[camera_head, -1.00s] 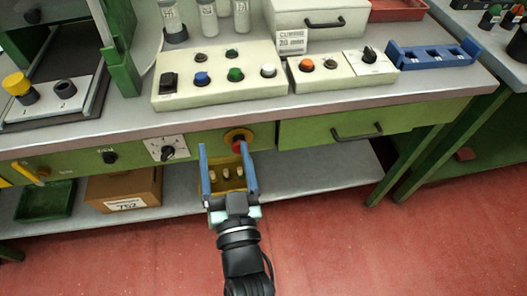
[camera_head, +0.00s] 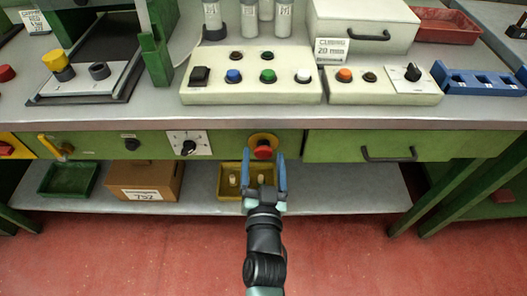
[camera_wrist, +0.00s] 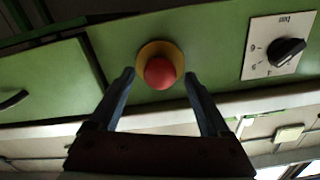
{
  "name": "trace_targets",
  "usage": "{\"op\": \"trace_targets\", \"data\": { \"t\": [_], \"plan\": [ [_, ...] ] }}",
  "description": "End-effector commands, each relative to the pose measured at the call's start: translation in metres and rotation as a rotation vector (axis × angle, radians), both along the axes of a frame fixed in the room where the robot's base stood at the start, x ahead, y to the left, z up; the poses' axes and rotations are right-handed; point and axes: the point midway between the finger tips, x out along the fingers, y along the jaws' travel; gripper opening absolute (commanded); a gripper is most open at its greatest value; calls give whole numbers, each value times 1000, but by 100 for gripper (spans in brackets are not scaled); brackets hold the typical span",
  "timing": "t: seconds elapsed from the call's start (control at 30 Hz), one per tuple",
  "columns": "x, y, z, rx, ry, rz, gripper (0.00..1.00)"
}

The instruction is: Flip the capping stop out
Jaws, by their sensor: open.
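A red mushroom-shaped stop button (camera_head: 263,152) on a round yellow collar sits on the green front panel under the bench top. No label naming it is readable. In the wrist view, which looks upside down, the red button (camera_wrist: 161,73) shows between my blue fingertips. My gripper (camera_head: 263,158) is open and empty, with one finger on each side of the button, roughly centred on it in the picture. I cannot tell how much depth lies between the fingertips and the panel. I see no contact.
A dial (camera_head: 188,144) is left of the button and a drawer handle (camera_head: 389,155) right. A yellow bin (camera_head: 228,193) and a cardboard box (camera_head: 145,180) stand on the lower shelf. The bench edge (camera_head: 330,124) juts above the panel. Another red button (camera_head: 7,73) is far left.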

Motion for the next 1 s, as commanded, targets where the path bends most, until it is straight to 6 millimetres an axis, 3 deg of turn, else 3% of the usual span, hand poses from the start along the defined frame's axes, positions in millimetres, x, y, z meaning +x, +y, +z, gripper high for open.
{"op": "trace_targets", "data": {
  "t": [0.2, 0.57, 1.0],
  "plan": [
    [20, 0, 0, 0, -1, 0, 81],
    [23, 0, 0, 0, 1, 0, 81],
    [23, 0, 0, 0, 0, 0, 2]
  ]
}}
